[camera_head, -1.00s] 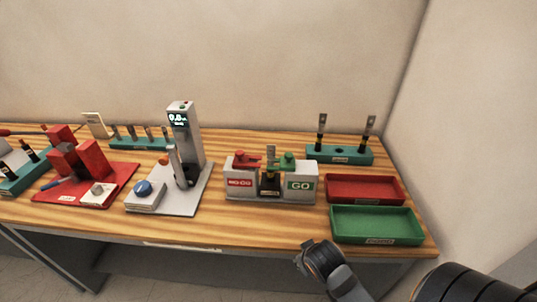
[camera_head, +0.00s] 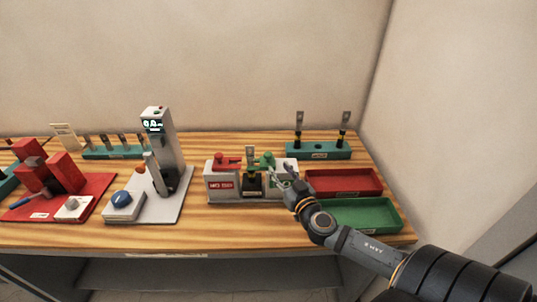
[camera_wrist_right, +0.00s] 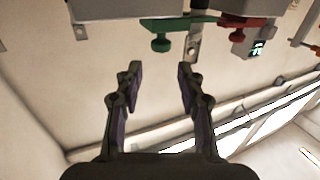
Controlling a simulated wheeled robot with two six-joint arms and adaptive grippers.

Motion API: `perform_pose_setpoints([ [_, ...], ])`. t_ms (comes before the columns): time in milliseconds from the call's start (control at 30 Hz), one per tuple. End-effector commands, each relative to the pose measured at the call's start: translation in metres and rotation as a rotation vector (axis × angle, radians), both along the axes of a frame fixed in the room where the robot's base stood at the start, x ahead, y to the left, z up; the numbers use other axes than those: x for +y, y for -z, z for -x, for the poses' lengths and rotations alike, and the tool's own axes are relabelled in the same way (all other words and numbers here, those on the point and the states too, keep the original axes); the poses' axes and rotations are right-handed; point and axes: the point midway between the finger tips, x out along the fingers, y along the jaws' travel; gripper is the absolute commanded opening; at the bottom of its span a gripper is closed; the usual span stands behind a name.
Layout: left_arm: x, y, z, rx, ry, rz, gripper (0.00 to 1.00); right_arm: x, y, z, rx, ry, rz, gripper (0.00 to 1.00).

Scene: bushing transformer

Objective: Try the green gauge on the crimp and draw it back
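The green gauge (camera_head: 267,158) sits on the GO block (camera_head: 285,177) of the grey gauge stand. In the right wrist view the green gauge (camera_wrist_right: 178,24) is a flat bar with a round knob, just beyond my fingertips. The crimp piece (camera_head: 251,156) stands upright in the dark holder between the two blocks; its flat metal lug (camera_wrist_right: 194,42) shows beside the green bar. My right gripper (camera_head: 281,174) is in front of the GO block. In the wrist view my right gripper (camera_wrist_right: 157,76) is open and empty, apart from the knob. My left gripper is not in view.
The red NO-GO gauge (camera_head: 228,161) sits on the left block. A red tray (camera_head: 343,194) and a green tray (camera_head: 391,228) lie right, near my arm. A teal rack (camera_head: 318,155) stands behind. A grey tester (camera_head: 160,150) and red press (camera_head: 62,180) stand left.

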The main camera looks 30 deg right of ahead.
Motion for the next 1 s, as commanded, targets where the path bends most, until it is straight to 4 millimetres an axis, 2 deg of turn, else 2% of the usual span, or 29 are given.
perform_pose_setpoints([
  [300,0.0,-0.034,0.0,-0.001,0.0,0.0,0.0,-0.01,-0.008,-0.064,-0.003,0.004,-0.009,0.39],
  [433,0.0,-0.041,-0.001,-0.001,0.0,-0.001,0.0,-0.013,-0.005,-0.083,-0.003,0.003,-0.006,0.39],
  [600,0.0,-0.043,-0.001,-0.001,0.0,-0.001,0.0,-0.014,-0.001,-0.094,-0.001,0.001,-0.005,0.39],
  [833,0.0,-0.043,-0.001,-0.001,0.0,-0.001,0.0,-0.014,0.0,-0.094,-0.001,0.0,-0.004,0.39],
  [1000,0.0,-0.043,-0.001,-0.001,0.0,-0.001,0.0,-0.014,0.0,-0.094,-0.001,0.0,-0.004,0.17],
])
